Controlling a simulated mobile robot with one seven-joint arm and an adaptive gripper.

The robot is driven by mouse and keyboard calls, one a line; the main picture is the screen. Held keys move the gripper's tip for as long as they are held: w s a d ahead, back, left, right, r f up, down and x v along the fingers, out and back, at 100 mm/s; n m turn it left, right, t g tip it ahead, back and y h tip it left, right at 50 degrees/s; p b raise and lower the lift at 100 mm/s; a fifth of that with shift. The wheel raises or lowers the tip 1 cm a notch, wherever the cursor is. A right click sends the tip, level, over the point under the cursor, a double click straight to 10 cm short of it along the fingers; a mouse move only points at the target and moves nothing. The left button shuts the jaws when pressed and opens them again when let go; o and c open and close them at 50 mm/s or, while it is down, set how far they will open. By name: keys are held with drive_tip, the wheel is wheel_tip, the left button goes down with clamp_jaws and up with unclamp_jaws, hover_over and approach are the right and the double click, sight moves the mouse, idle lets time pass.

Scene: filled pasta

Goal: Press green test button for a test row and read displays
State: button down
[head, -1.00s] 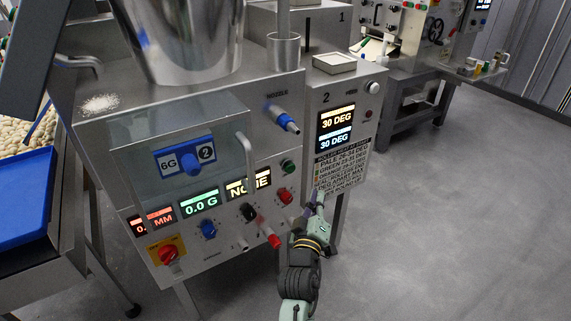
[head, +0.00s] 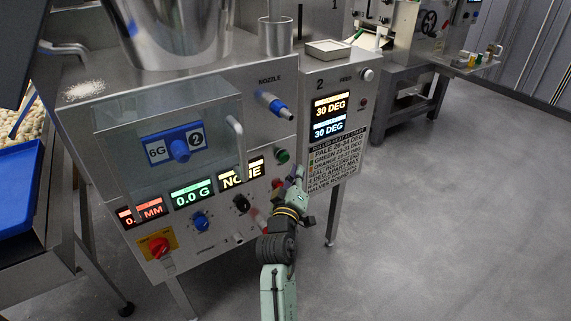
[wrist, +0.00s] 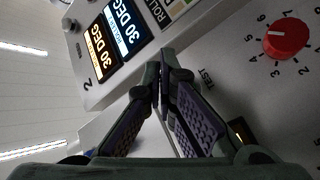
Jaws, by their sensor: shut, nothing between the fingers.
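The green test button (head: 283,156) sits on the steel machine's front panel, right of the NONE display (head: 240,173). My gripper (head: 298,172) is shut and empty, its tips just below and right of the button; contact cannot be told. In the wrist view the shut fingers (wrist: 160,75) point at the panel beside the TEST label (wrist: 205,78), and the button is not visible there. Other displays read 0.0 G (head: 191,193) and a partly hidden MM value (head: 142,214). Two displays on the right box both read 30 DEG, the upper (head: 331,108) and the lower (head: 329,128).
A red knob (head: 277,184) and a black knob (head: 241,203) lie near my gripper. A blue-tipped nozzle (head: 272,104) juts out above the button. A clear guard with a bar handle (head: 235,140) stands left. The floor on the right is clear.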

drive_tip(key=shift+w+a, duration=0.55)
drive_tip(key=shift+w, duration=0.2)
drive_tip(key=shift+w+b, duration=0.1)
drive_tip(key=shift+b, duration=0.2)
idle(0.7)
drive_tip(key=shift+w+a, duration=0.25)
drive_tip(key=shift+w+a, duration=0.25)
drive_tip(key=shift+w, duration=0.1)
idle(0.7)
drive_tip(key=shift+s, duration=0.1)
drive_tip(key=shift+s+d, duration=0.5)
drive_tip(key=shift+s, duration=0.1)
drive_tip(key=s+d+p, duration=0.1)
drive_tip(key=s, duration=0.1)
drive_tip(key=s+d+p, duration=0.1)
drive_tip(key=s+d, duration=0.1)
drive_tip(key=shift+p, duration=0.3)
idle(0.3)
